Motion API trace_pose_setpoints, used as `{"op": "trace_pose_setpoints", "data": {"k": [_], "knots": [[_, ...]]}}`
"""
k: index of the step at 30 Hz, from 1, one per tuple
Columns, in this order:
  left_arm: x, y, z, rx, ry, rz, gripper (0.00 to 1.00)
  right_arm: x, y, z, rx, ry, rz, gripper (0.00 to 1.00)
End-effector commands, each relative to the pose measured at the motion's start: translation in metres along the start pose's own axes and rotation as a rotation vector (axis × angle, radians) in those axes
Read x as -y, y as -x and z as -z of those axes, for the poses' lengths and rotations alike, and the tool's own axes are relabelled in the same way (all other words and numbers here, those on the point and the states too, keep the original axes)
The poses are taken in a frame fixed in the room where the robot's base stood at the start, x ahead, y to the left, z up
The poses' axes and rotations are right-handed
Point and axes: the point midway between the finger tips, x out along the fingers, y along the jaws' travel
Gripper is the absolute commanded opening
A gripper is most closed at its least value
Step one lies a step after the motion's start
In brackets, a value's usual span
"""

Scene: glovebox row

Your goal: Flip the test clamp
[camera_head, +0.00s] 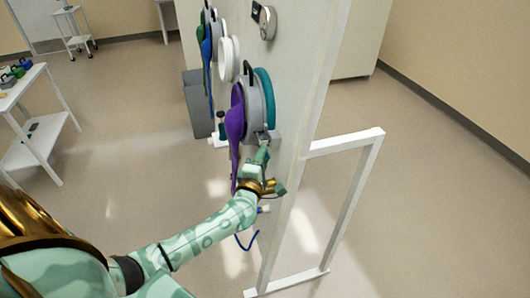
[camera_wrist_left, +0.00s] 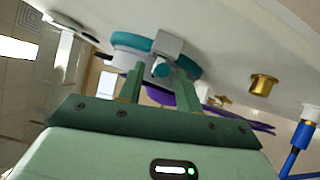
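A grey clamp block, which I take for the test clamp (camera_head: 262,138), sits at the lower edge of the round grey port with the teal ring on the white panel. In the left wrist view the block (camera_wrist_left: 165,46) shows with a short teal-tipped part (camera_wrist_left: 160,70) pointing toward me. My left gripper (camera_head: 263,153) is just below the clamp. In the left wrist view its two green fingers (camera_wrist_left: 160,80) are spread, with the teal tip in line with the gap between them. I cannot tell whether they touch it. My right gripper is not in view.
A purple glove (camera_head: 234,125) hangs from the port, left of my gripper. More ports with green and blue gloves (camera_head: 206,50) are farther along the panel (camera_head: 310,60). A brass fitting (camera_wrist_left: 262,85) and a blue hose (camera_wrist_left: 300,145) are close by.

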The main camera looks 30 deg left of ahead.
Motion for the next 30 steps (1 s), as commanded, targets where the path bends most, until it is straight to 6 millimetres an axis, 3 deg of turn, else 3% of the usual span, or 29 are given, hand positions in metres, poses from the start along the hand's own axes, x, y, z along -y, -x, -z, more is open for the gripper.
{"op": "trace_pose_setpoints", "data": {"k": [6,15,19,30], "knots": [[0.000,-0.022,-0.001,0.001,-0.001,0.000,0.35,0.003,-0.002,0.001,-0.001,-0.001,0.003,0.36],[0.001,-0.024,-0.001,0.001,-0.001,0.000,0.35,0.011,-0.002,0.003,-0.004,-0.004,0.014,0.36],[0.001,-0.024,-0.001,0.001,-0.001,0.000,0.00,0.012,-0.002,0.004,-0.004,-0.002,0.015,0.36],[0.001,-0.022,0.000,0.030,0.002,0.005,0.00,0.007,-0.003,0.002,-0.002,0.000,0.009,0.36]]}}
